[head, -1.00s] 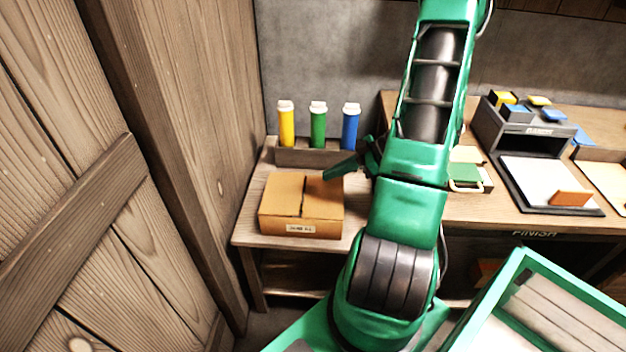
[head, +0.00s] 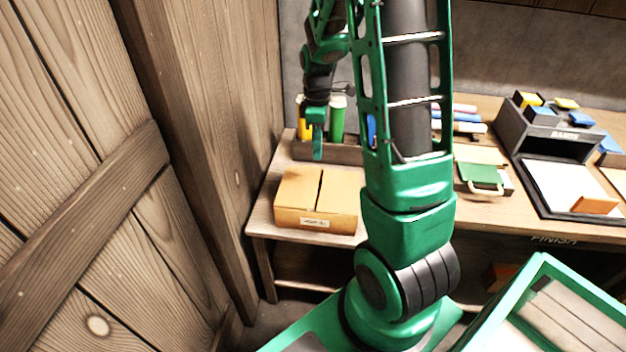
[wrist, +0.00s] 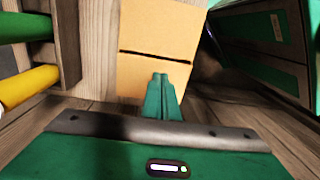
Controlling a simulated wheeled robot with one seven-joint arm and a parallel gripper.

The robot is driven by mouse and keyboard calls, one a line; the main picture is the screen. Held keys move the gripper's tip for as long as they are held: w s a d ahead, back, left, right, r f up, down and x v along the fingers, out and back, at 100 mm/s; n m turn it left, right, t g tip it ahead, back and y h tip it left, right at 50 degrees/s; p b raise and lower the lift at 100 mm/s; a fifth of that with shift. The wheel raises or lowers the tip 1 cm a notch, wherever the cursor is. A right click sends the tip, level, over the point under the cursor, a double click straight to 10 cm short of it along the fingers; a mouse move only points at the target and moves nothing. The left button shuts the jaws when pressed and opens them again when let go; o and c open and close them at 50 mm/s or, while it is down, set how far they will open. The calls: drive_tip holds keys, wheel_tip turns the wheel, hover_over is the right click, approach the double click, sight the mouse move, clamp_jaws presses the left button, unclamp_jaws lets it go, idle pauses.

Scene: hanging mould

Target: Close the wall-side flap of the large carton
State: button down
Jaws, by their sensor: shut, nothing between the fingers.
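The large carton (head: 316,222) sits on the left end of the bench, beside the wooden wall. Its left, wall-side flap (head: 299,186) and right flap (head: 340,190) both look flat, with a thin dark gap between them. In the wrist view, the wall-side flap (wrist: 150,76) is the lower one and the other flap (wrist: 160,28) is beyond the gap. My gripper (head: 317,157) is shut and empty, pointing down near the carton's back edge. In the wrist view, its fingertips (wrist: 162,78) overlap the wall-side flap; I cannot tell the height between them.
A wooden rack (head: 345,154) with yellow (head: 304,125), green (head: 337,120) and blue tubes stands behind the carton, close to my gripper. The wooden wall (head: 215,120) rises at left. A green clipboard-like item (head: 480,174) and a dark organiser (head: 545,135) lie to the right.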

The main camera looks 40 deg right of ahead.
sight(318, 184)
drive_tip(key=shift+h, duration=0.4)
drive_tip(key=f, duration=1.1)
drive_tip(key=shift+a+f, duration=0.2)
drive_tip(key=shift+f, duration=0.05)
drive_tip(key=shift+s+d+f, duration=0.1)
drive_tip(key=shift+f, duration=0.45)
drive_tip(key=shift+s+f, duration=0.2)
drive_tip(key=shift+f, duration=0.1)
drive_tip(key=shift+s+m, duration=0.3)
drive_tip(key=shift+s, duration=0.05)
drive_tip(key=shift+w+r, duration=0.1)
